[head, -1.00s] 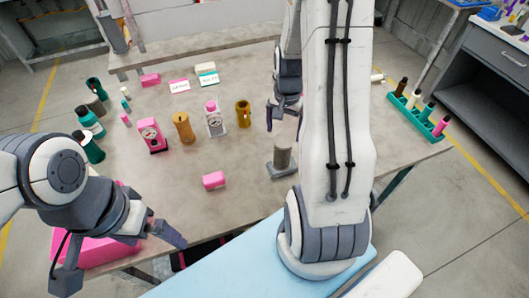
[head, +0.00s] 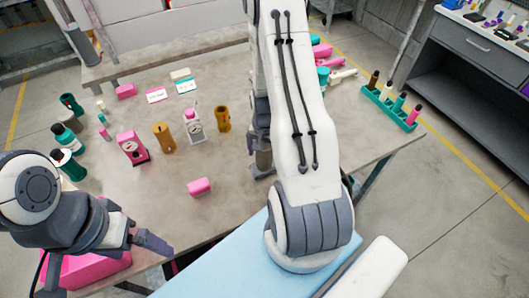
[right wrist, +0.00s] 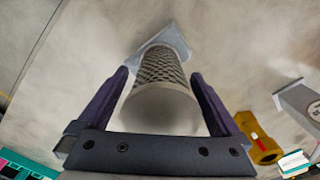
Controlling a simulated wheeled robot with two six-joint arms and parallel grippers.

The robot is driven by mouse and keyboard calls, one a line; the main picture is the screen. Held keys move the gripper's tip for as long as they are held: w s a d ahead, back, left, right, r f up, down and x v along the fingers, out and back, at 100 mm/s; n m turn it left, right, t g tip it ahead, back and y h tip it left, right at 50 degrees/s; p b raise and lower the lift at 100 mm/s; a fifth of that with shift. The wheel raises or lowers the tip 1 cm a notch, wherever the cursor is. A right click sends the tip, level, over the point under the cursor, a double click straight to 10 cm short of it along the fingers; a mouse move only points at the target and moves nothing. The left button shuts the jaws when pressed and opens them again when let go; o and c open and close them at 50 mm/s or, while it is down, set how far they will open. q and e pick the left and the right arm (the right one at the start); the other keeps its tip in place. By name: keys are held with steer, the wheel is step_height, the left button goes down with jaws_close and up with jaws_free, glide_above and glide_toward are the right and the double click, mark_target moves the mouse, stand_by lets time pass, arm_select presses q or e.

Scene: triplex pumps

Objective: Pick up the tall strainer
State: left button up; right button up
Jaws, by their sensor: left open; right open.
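The tall strainer is a grey mesh cylinder (right wrist: 162,72) on a flat grey base, upright on the table. In the right wrist view its near end faces the camera. My right gripper (right wrist: 159,80) is open, with one dark finger on each side of the strainer; contact cannot be told. In the head view the strainer's base (head: 262,172) shows just left of my right arm, which hides much of it and most of the right gripper.
A pink gauge block (head: 132,147), an orange cylinder (head: 164,138), a white gauge block (head: 194,126) and a brown-yellow cylinder (head: 223,119) stand left of the strainer. A small pink block (head: 199,187) lies nearer. A green rack (head: 391,106) stands at the right.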

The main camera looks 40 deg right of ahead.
steer(key=c, duration=1.3)
steer(key=shift+c, duration=0.2)
